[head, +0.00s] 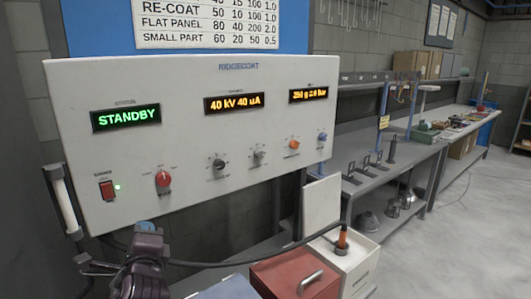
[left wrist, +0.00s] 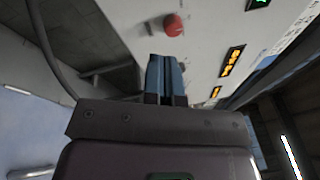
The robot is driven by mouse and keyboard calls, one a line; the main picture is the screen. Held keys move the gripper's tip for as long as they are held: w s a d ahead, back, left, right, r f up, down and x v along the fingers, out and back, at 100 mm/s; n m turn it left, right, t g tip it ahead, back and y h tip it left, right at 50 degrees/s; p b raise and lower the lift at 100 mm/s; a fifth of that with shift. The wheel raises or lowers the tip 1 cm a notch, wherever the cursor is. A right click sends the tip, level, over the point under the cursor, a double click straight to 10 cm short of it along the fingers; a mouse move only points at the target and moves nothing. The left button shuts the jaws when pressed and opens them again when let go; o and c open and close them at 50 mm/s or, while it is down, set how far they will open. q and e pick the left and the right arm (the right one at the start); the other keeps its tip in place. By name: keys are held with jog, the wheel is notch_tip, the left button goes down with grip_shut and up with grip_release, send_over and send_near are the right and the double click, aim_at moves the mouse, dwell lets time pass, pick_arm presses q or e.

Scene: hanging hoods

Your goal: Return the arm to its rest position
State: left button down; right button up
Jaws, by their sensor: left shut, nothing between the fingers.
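My left gripper (head: 145,229) is in the head view at the lower left, in front of the grey control panel (head: 205,145) and below its lower edge in the picture. Its blue fingers are together and hold nothing. In the left wrist view the shut fingers (left wrist: 166,77) point toward the panel's face, near the red knob (left wrist: 172,25). I cannot tell the exact gap between fingertips and panel. My right gripper is in neither view.
The panel has a green STANDBY display (head: 126,117), a lit red rocker switch (head: 106,189) and several knobs. Below right stand a red box (head: 295,275) and a white container (head: 350,262) with a cable. A workbench (head: 385,165) runs back; the floor at right is clear.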

pick_arm(q)
jog(key=s+d+f+n+g+h, duration=0.1)
jog(key=s+f+n+h, duration=0.25)
jog(key=f+n, duration=0.45)
jog(key=s+d+f+n+g+h, duration=0.1)
jog(key=s+f+n+h, duration=0.4)
jog(key=f, duration=0.6)
jog(key=s+a+f+n+g+b, duration=0.1)
jog(key=s+a+f+n+g, duration=0.1)
jog(key=s+f, duration=0.6)
jog(key=s+a+f+n+g+y, duration=0.1)
jog(key=s+a+f+n+g, duration=0.1)
jog(key=s+f, duration=0.6)
jog(key=shift+n+b, duration=0.35)
jog(key=shift+n, duration=0.05)
jog(key=shift+s+f+y, duration=0.1)
jog(key=shift+y, duration=0.15)
